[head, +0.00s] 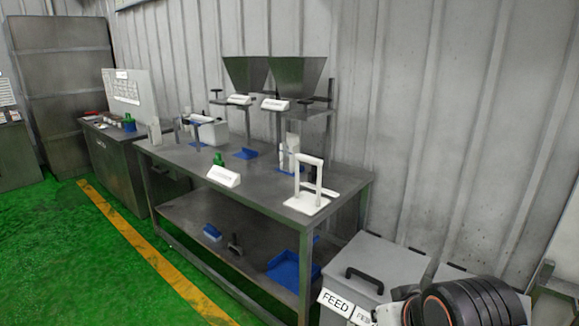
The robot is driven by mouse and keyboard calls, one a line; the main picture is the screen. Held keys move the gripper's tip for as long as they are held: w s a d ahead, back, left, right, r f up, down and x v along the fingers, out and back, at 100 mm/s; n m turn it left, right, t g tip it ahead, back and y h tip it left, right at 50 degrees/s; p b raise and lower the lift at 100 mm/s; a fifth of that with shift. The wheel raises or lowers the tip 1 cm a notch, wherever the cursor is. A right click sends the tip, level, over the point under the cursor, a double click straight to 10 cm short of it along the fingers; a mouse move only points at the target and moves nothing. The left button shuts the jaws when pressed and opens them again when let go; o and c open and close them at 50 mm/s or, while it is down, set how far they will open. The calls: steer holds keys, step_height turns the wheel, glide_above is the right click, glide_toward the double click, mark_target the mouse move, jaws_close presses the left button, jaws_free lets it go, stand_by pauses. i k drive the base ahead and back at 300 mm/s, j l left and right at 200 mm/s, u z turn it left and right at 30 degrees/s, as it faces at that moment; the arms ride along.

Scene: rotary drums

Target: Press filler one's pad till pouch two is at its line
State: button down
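Two grey funnel-shaped hoppers, a left one (243,76) and a right one (295,78), stand on posts at the back of a metal table. Each has a small white label in front, too small to read, so I cannot tell which is filler one. A blue tray (246,153) lies below the left hopper. No pad or fill line can be made out. My gripper is not clearly visible; a dark arm part with an orange ring is at bottom right.
A white frame-shaped stand (309,200) is at the table's (262,192) near right corner. A white sign (223,176) and green object (218,159) sit at the front edge. A grey box marked FEED (378,262) stands right. Green floor (75,270) is clear at left.

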mark_target(305, 103)
steer(key=i+j+z, duration=0.2)
steer(key=i, duration=0.3)
steer(key=i+j+z, duration=0.25)
steer(key=i, duration=0.25)
steer(key=i+j+z, duration=0.2)
steer(key=i, duration=0.25)
steer(key=j, duration=0.1)
